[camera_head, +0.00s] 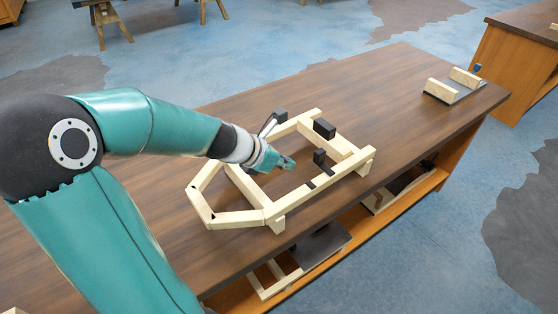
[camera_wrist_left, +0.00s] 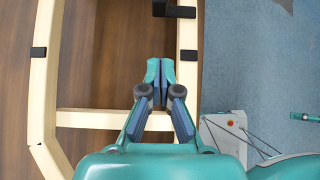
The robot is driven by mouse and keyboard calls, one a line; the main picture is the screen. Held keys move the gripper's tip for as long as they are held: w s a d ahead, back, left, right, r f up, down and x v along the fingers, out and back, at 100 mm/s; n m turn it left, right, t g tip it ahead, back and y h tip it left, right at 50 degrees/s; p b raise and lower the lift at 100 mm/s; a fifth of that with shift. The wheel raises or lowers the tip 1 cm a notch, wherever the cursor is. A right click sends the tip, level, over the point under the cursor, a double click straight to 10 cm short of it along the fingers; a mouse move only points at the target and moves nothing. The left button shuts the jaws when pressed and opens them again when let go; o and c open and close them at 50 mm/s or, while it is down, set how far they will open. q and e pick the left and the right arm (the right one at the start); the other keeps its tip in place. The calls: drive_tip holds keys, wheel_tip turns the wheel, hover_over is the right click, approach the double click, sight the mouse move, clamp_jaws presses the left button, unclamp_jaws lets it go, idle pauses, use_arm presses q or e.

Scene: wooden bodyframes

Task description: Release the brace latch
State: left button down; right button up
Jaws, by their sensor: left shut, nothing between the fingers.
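A pale wooden bodyframe (camera_head: 238,217) lies on the brown workbench, with a pointed end toward the left. Black fittings sit on its rails, including an upright black block (camera_head: 319,157) and dark bands (camera_head: 310,184). I cannot tell for sure which fitting is the brace latch. My left gripper (camera_head: 287,163) is over the frame's inside, left of the upright block and apart from it. In the left wrist view its fingers (camera_wrist_left: 160,70) are shut and empty, beside the right rail with its black band (camera_wrist_left: 188,55). A larger black fitting (camera_wrist_left: 175,10) shows ahead of them. My right gripper is not seen.
The workbench (camera_head: 400,80) is clear behind and right of the frame. A dark plate with two wooden blocks (camera_head: 438,91) lies at its far right end. Another black block (camera_head: 324,128) stands up from the frame. The lower shelf (camera_head: 418,190) holds wooden parts.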

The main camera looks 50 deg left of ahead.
sight(314, 162)
use_arm(q)
drive_tip(key=shift+w+d+f, duration=0.1)
drive_tip(key=shift+w+f, duration=0.55)
drive_tip(key=shift+w, duration=0.65)
drive_tip(key=shift+w+f, duration=0.6)
drive_tip(key=shift+w, duration=0.75)
drive_tip(key=shift+w+d+f, duration=0.1)
drive_tip(key=shift+w+f, duration=0.55)
drive_tip(key=shift+w, duration=0.65)
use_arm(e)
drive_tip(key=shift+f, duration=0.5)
use_arm(q)
drive_tip(key=shift+a, duration=0.2)
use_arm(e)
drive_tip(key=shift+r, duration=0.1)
